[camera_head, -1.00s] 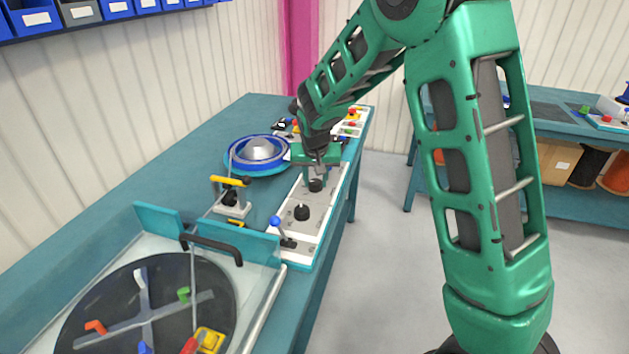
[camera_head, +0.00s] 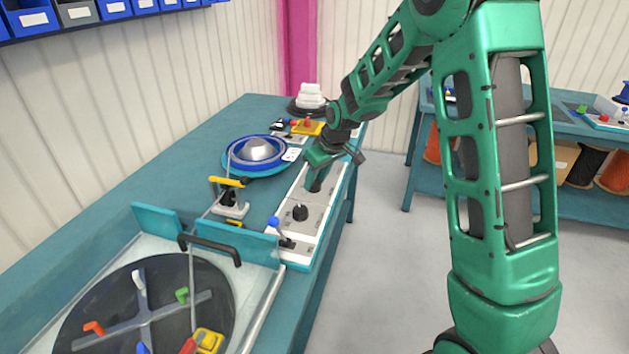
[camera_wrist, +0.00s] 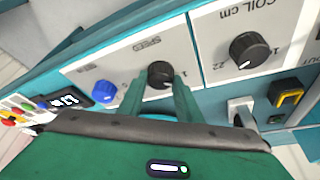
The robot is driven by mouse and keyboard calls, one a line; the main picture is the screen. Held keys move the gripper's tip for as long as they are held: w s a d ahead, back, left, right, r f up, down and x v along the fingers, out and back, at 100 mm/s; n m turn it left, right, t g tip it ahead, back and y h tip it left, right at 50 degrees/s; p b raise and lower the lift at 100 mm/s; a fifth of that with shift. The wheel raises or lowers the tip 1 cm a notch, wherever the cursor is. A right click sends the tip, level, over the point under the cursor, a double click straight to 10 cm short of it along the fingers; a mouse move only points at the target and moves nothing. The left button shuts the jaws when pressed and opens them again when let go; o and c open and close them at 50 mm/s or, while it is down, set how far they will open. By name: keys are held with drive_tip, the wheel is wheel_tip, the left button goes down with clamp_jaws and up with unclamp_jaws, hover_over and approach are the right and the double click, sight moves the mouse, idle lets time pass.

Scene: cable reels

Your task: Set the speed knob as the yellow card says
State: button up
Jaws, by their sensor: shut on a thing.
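The speed knob (camera_wrist: 160,72) is black and sits under the word SPEED on a pale panel (camera_wrist: 120,65) in the wrist view. My gripper (camera_wrist: 160,84) has one green finger on each side of it and is shut on it. In the head view my gripper (camera_head: 314,184) is tilted over the panel, and its fingers largely hide the knob. I cannot read the knob's setting. I cannot make out a yellow card in either current view.
A blue knob (camera_wrist: 103,93) is left of the speed knob and the black COIL knob (camera_wrist: 249,50) is right. A yellow-and-black switch (camera_wrist: 286,98) is further right. In the head view a blue-ringed dish (camera_head: 256,152) and a yellow-handled clamp (camera_head: 229,195) stand left of the panel.

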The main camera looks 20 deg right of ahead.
drive_tip(key=shift+d, duration=0.1)
idle(0.3)
drive_tip(key=o, duration=1)
drive_tip(key=shift+o, duration=0.2)
drive_tip(key=v, duration=1)
drive_tip(key=shift+r, duration=0.25)
drive_tip(key=shift+s+d, duration=0.1)
drive_tip(key=shift+d, duration=0.05)
